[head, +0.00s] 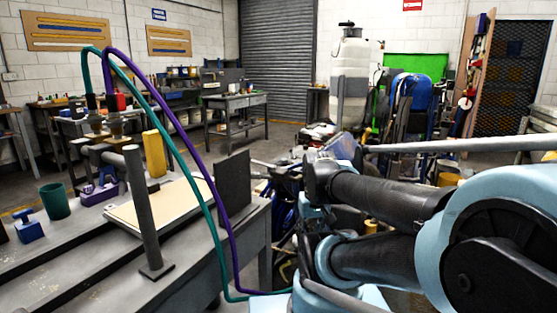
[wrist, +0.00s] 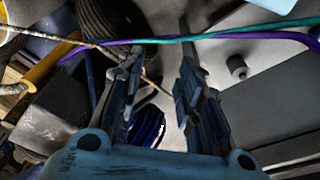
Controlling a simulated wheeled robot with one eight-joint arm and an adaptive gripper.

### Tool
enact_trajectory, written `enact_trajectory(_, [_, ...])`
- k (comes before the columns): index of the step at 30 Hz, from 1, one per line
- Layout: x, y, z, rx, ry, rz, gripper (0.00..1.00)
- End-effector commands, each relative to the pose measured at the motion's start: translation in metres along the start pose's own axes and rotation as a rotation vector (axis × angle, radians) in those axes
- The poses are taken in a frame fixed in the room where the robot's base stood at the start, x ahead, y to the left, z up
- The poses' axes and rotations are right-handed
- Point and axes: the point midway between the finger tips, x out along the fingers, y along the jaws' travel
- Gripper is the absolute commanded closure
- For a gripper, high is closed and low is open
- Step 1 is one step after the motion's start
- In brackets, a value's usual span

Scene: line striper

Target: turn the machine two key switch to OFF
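No key switch that I can make out as machine two's shows in either view, so its setting cannot be told. In the wrist view my gripper (wrist: 158,78) has its two dark fingers apart with nothing between them. A short grey cylinder (wrist: 237,66) stands on a grey surface to the right of the fingers; I cannot tell what it is. In the head view my arm fills the lower right, and I cannot make out the gripper's fingertips there.
A teal hose (head: 179,146) and a purple hose (head: 190,124) arch over the grey bench (head: 85,266) and also cross above the fingers in the wrist view. The bench holds a grey post (head: 142,210), a green cup (head: 55,201) and a dark panel (head: 233,183). Clutter lies behind my arm.

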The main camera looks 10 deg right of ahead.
Motion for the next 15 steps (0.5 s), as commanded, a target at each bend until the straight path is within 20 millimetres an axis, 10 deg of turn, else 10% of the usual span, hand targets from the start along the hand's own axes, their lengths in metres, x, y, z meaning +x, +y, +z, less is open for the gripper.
enact_trajectory(8, [-0.009,0.0,0.005,0.004,0.01,0.0,0.52])
enact_trajectory(15, [-0.05,-0.002,-0.041,0.058,-0.006,0.001,0.52])
